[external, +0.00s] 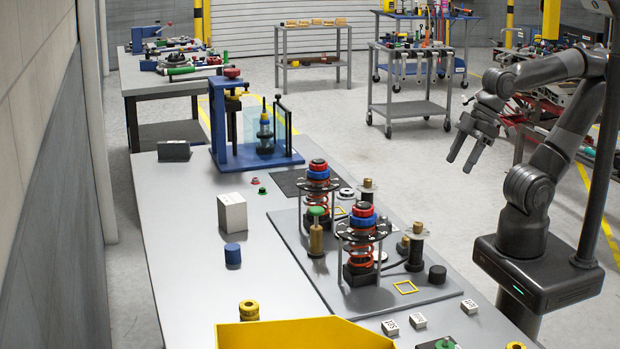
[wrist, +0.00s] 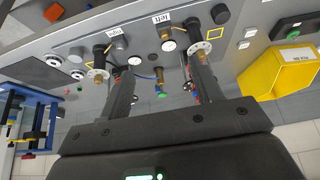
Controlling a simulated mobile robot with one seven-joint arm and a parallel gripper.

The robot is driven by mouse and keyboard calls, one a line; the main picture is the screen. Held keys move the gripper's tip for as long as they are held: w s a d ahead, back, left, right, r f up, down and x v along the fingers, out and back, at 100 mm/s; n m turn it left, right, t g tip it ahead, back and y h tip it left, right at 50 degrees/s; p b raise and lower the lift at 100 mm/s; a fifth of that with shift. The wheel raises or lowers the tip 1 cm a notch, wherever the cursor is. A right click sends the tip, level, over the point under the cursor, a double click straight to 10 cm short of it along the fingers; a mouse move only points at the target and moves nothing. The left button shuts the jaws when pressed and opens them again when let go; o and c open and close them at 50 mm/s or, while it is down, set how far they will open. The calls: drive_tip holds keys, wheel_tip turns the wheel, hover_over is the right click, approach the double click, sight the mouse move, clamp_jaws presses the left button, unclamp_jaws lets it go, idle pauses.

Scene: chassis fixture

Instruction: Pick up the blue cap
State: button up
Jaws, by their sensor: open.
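A short blue cylinder, which looks like the blue cap (external: 232,254), stands upright on the grey bench, left of the fixture plate. Blue rings also sit under red knobs on the two spring assemblies, the rear one (external: 318,170) and the front one (external: 362,219). My gripper (external: 462,163) is open and empty, raised in the air right of the bench and far from the blue cylinder. Its two fingers (wrist: 162,72) reach forward in the wrist view. I cannot make out the lone blue cylinder in the wrist view.
A white box (external: 232,213) stands just behind the blue cylinder. A yellow bin (external: 300,335) is at the bench's near end; it also shows in the wrist view (wrist: 262,78). A blue press frame (external: 219,120) stands farther back. The bench left of the cylinder is clear.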

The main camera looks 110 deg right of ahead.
drive_tip(key=w+d+r+m, duration=0.1)
drive_tip(key=w+r, duration=0.1)
drive_tip(key=w, duration=0.5)
drive_tip(key=w+d+r, duration=0.1)
drive_tip(key=w+r, duration=0.2)
drive_tip(key=w, duration=0.4)
drive_tip(key=m+g+h, duration=0.1)
drive_tip(key=m, duration=0.2)
hover_over(233, 246)
drive_tip(key=s+a, duration=0.1)
drive_tip(key=s, duration=0.3)
wheel_tip(233, 246, down, 15)
drive_tip(key=x, duration=1.1)
drive_tip(key=shift+f, duration=0.25)
drive_tip(key=shift+c, duration=0.2)
drive_tip(key=c, duration=1)
